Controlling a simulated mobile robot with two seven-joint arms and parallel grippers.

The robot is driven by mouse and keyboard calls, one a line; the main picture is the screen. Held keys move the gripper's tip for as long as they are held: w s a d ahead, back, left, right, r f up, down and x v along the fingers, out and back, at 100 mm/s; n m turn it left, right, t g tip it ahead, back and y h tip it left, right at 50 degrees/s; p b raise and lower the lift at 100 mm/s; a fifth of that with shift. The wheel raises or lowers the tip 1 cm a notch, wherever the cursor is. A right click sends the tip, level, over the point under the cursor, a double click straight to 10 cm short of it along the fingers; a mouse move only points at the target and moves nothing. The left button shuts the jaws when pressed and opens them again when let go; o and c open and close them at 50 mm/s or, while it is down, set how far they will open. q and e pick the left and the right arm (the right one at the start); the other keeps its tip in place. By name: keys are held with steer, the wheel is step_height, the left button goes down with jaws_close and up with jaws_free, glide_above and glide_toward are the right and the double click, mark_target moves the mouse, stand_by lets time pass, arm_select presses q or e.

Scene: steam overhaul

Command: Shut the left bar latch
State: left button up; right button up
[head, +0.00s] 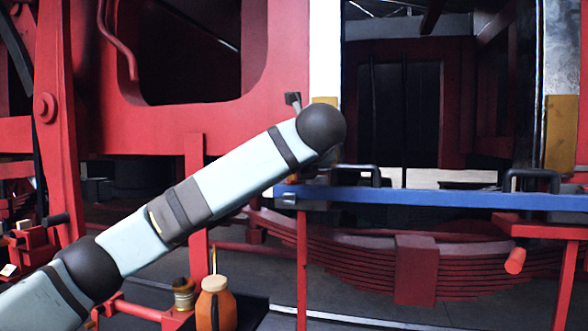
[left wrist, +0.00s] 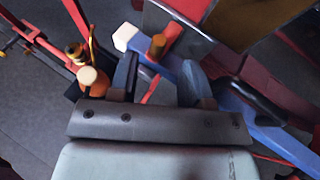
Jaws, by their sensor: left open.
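A long blue bar (head: 440,197) runs across the right half of the head view on red supports. It also crosses the left wrist view diagonally (left wrist: 262,137). Its left end has a small grey fitting (head: 288,198) in the head view. In the left wrist view a pale block (left wrist: 125,36) and a brown upright knob (left wrist: 157,46) show at that end. I cannot make out which part is the latch or how it stands. My left gripper (left wrist: 156,76) is open over the bar near the knob, with nothing seen held. My arm hides it in the head view. My right gripper is out of view.
Black handles (head: 530,176) stand on the bar. An orange jar (head: 215,305) and a small brown pot (head: 183,293) stand below my left arm. A red leaf spring (head: 415,270) lies behind the bar.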

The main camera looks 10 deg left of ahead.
arm_select(q)
steer(key=v, duration=0.9)
steer(key=shift+p, duration=0.3)
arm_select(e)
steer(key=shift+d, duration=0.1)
arm_select(q)
steer(key=shift+f, duration=0.15)
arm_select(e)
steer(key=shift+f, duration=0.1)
